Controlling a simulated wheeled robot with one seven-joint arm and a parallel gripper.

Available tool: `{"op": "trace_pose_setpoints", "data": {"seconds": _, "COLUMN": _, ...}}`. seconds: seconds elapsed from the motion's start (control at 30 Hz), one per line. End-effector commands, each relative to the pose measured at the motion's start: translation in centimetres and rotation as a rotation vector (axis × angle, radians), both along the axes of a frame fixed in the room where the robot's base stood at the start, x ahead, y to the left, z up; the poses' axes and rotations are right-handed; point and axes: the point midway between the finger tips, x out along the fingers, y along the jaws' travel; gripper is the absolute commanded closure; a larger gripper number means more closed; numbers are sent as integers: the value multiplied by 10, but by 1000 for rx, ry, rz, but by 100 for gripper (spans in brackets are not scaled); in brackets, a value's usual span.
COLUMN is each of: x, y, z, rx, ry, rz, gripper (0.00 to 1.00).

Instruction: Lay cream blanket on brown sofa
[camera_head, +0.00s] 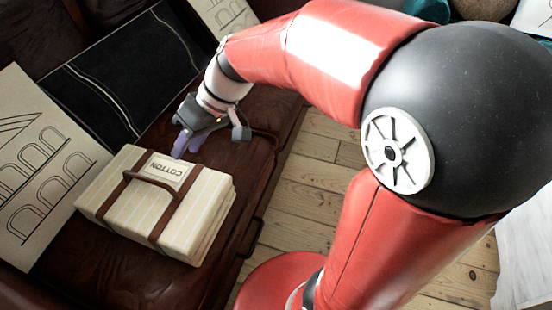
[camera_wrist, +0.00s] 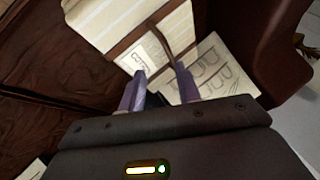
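The cream blanket (camera_head: 160,205) is a thick folded bundle with pale stripes, a brown strap and handle, and a label reading COTTON. It lies on the seat of the brown sofa (camera_head: 150,285), which is dark leather. My gripper (camera_head: 184,150) is just beyond the blanket's far edge, beside the label. In the wrist view, its two purple fingers (camera_wrist: 160,70) are apart with nothing held between them. The blanket (camera_wrist: 98,18) shows ahead of the fingers, with its strap and label. Whether a fingertip touches it, I cannot tell.
A cream cushion with arch drawings (camera_head: 40,165) leans at the left, and a black striped cushion (camera_head: 110,75) lies behind the blanket. Another patterned cushion (camera_head: 222,14) is at the back. Bare floorboards (camera_head: 310,190) lie right of the sofa.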

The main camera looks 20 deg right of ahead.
Motion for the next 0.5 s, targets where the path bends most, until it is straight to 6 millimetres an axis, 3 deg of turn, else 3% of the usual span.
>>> {"op": "trace_pose_setpoints", "data": {"seconds": 0.1, "x": -39, "y": -44, "z": 12, "rx": -133, "ry": -30, "rz": -153, "gripper": 67}}
{"op": "trace_pose_setpoints", "data": {"seconds": 0.3, "x": -95, "y": -110, "z": 14, "rx": -329, "ry": -118, "rz": -454, "gripper": 67}}
{"op": "trace_pose_setpoints", "data": {"seconds": 0.5, "x": -123, "y": -147, "z": 13, "rx": -421, "ry": -202, "rz": -656, "gripper": 67}}
